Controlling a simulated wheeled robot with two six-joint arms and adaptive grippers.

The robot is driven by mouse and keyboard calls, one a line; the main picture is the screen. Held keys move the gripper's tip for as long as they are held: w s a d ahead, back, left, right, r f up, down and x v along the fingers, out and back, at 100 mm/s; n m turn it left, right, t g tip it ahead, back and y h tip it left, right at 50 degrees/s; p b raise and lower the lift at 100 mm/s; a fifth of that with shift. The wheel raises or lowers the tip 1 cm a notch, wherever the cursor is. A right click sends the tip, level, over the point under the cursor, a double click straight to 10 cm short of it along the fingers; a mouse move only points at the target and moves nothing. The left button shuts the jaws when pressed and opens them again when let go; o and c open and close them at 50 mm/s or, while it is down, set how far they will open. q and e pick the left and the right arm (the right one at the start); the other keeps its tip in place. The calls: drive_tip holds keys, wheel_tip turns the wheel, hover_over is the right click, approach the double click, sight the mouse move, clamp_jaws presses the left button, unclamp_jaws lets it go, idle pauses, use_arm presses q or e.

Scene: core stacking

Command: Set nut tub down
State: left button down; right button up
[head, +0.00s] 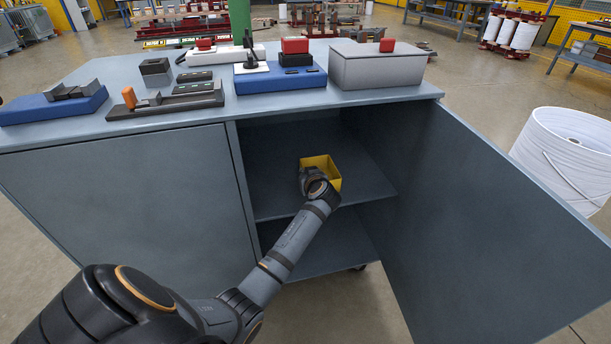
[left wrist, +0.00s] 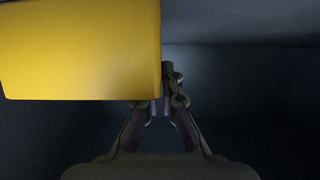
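The nut tub is a yellow open-topped box (head: 325,163) inside the open cabinet, over the upper shelf (head: 273,200). I cannot tell whether its base touches the shelf, and its contents are not visible. My left gripper (head: 306,178) is at the tub's near left side. In the left wrist view the tub (left wrist: 80,50) fills the upper left. There the left gripper's fingers (left wrist: 160,100) come close together at the tub's right edge, one fingertip hidden by the tub. They appear shut on its wall. My right gripper is not in view.
The cabinet door (head: 480,210) stands open at the right. The closed door (head: 130,210) is at the left. The worktop (head: 220,108) above holds blue bases, small blocks and a grey box (head: 377,70). Shelf space around the tub is free.

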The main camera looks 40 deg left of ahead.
use_arm(q)
drive_tip(key=shift+r, duration=0.1)
drive_tip(key=shift+f, duration=0.2)
drive_tip(key=c, duration=1.5)
unclamp_jaws()
drive_tip(key=shift+r, duration=0.1)
